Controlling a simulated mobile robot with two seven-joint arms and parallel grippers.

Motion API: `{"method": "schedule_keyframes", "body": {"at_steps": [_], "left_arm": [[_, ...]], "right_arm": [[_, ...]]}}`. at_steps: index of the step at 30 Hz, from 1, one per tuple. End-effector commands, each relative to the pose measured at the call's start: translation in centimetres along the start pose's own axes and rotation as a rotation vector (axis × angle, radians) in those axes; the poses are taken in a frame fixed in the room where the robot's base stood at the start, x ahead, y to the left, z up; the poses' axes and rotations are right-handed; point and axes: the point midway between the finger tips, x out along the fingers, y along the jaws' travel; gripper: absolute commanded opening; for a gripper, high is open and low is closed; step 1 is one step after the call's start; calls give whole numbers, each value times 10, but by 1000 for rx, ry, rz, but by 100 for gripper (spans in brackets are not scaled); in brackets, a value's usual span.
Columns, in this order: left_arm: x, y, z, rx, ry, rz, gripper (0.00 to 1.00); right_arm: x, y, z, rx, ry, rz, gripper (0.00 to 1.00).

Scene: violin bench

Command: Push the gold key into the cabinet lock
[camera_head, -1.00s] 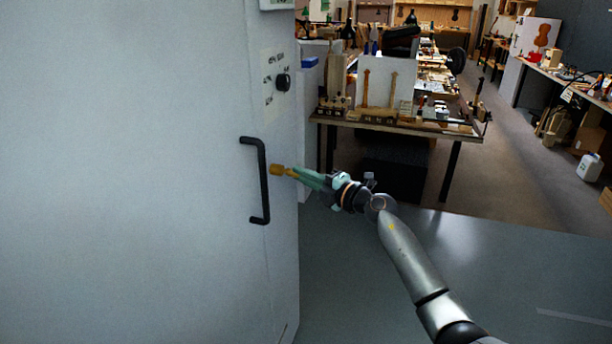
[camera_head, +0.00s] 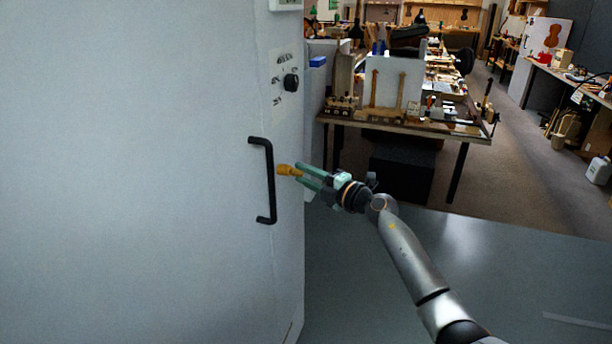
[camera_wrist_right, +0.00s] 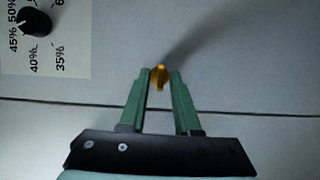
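The gold key (camera_head: 286,170) sticks out from the front of the white cabinet (camera_head: 130,180), just right of the black door handle. The key also shows in the right wrist view (camera_wrist_right: 160,76), between and just beyond the green fingertips. My right gripper (camera_head: 300,174) is open, with its fingers spread apart and a gap on either side of the key's near end. The lock itself is hidden behind the key, so how deep the key sits cannot be told. My left gripper is not in view.
The black handle (camera_head: 269,180) stands out from the door close to the left of the key. A black knob (camera_head: 291,82) on a marked dial plate sits above. A workbench (camera_head: 440,130) with tools stands behind right.

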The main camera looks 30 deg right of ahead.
Motion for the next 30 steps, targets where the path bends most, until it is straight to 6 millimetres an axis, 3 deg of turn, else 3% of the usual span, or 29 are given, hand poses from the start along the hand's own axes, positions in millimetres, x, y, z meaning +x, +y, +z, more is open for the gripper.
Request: {"method": "schedule_keyframes", "body": {"at_steps": [3, 15, 30], "left_arm": [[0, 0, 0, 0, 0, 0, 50], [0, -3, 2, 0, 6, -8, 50], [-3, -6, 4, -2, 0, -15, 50]], "right_arm": [[0, 0, 0, 0, 0, -1, 44], [-3, -1, 1, -1, -1, -3, 44], [-90, -2, 0, -1, 0, -5, 44]]}}
